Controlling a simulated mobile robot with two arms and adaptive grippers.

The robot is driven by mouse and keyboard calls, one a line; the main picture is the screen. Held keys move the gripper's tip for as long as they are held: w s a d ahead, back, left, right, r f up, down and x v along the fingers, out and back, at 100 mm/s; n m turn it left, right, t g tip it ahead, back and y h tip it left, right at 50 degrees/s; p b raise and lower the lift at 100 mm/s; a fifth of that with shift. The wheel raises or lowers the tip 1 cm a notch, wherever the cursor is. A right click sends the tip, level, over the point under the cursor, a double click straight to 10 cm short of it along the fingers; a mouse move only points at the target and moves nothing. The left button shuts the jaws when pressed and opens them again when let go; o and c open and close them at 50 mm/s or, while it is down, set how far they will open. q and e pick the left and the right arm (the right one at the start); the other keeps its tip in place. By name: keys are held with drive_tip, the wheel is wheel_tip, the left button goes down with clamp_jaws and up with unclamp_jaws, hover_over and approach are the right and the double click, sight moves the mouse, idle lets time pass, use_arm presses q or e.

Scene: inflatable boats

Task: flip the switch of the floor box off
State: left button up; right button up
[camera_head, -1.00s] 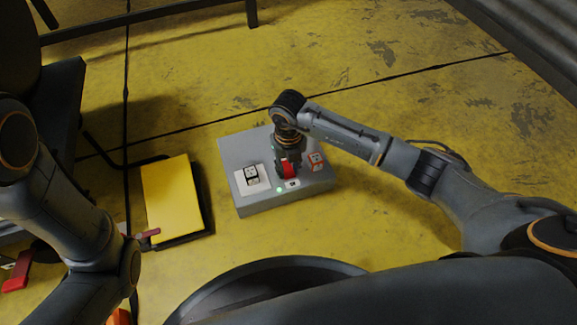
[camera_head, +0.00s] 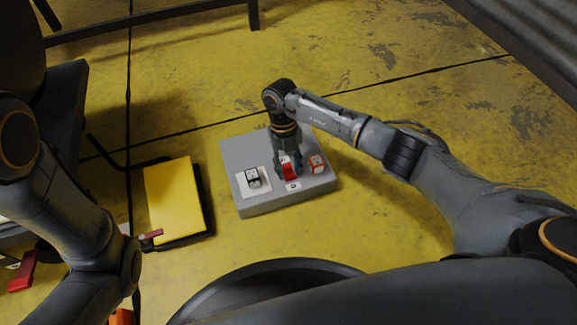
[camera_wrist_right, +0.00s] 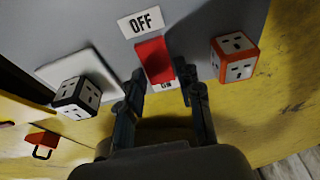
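The grey floor box (camera_head: 262,206) sits on the yellow floor in the middle of the head view. Its red switch (camera_wrist_right: 154,60) lies between an OFF label (camera_wrist_right: 141,21) and a partly covered ON label (camera_wrist_right: 165,86) in the right wrist view. The switch also shows in the head view (camera_head: 289,172). My right gripper (camera_wrist_right: 162,76) is over the box, with its two fingers apart at the ON end of the switch, one on each side. Nothing is held between them. Exact finger contact and switch tilt are unclear.
A black-edged socket cube (camera_wrist_right: 77,97) on a white plate and a red-edged socket cube (camera_wrist_right: 235,57) flank the switch. A yellow pad (camera_head: 174,198) lies left of the box. A dark round rim (camera_head: 262,279) is in front. Floor behind the box is clear.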

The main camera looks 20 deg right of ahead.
sight(285, 164)
drive_tip(key=shift+o, duration=0.9)
drive_tip(key=v, duration=1.2)
